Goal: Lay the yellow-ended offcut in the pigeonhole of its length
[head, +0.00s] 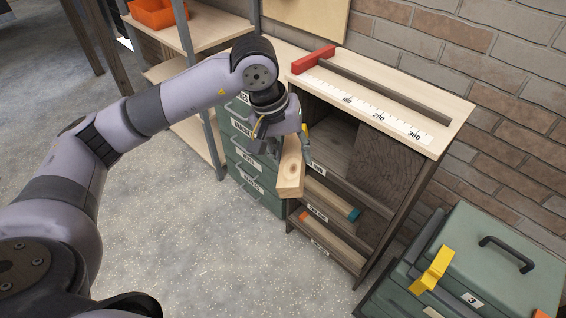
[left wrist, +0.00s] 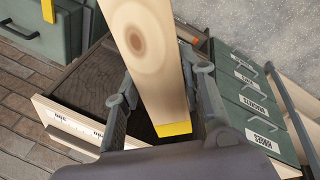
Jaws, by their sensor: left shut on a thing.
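My left gripper (head: 280,143) is shut on the yellow-ended offcut (head: 290,172), a pale wooden block held in front of the pigeonhole cabinet (head: 455,112). Its bare end grain faces the head camera. The upper pigeonhole (head: 331,128) shows as a dark opening behind the gripper, partly hidden. The small shelf labels are hard to read. My right gripper is not in view.
The cabinet top carries a ruler strip (head: 365,108), a red stop (head: 313,60) and a dark bar (head: 385,87). Green drawers (head: 255,185) stand left of it. A green box (head: 490,255) with a yellow latch (head: 433,268) stands at right. The floor in front is clear.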

